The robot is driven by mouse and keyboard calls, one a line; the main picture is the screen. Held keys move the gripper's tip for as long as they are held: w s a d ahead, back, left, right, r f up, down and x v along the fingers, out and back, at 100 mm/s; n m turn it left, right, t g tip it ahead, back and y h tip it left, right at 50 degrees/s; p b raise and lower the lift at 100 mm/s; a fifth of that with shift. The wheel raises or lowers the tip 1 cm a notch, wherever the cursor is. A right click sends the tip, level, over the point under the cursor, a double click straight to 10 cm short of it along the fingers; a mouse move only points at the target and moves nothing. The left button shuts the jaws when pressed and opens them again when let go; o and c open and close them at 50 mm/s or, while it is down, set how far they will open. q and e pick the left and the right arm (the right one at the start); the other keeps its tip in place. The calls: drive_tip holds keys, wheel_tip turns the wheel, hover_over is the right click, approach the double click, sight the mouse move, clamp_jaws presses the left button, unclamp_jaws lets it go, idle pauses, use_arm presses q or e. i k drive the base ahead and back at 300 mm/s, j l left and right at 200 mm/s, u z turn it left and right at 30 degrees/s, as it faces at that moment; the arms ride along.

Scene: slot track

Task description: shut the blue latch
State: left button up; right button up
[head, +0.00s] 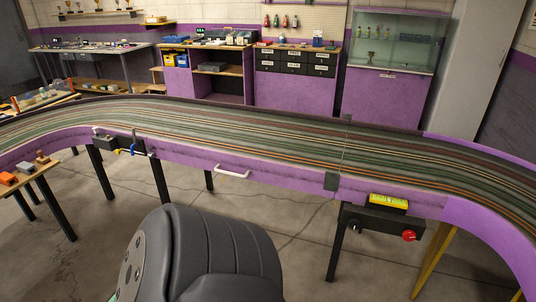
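A small blue latch (133,147) shows on the front face of the purple-sided slot track (190,156), left of the middle. It looks upright, but it is too small to tell whether it is open or shut. A small yellow part is just to its left, and a dark box (103,144) is fixed further left. Neither of my grippers is in view. A dark rounded part, probably of my own body, fills the bottom middle.
A white handle (232,171) sits on the track's front. A box with a red knob (409,236) hangs below a yellow display (388,202) at right. A wooden table (40,176) with small blocks stands at left. The floor below the track is mostly clear between the black legs.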

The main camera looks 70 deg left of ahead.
sight(136, 143)
drive_tip(key=u, duration=3.25)
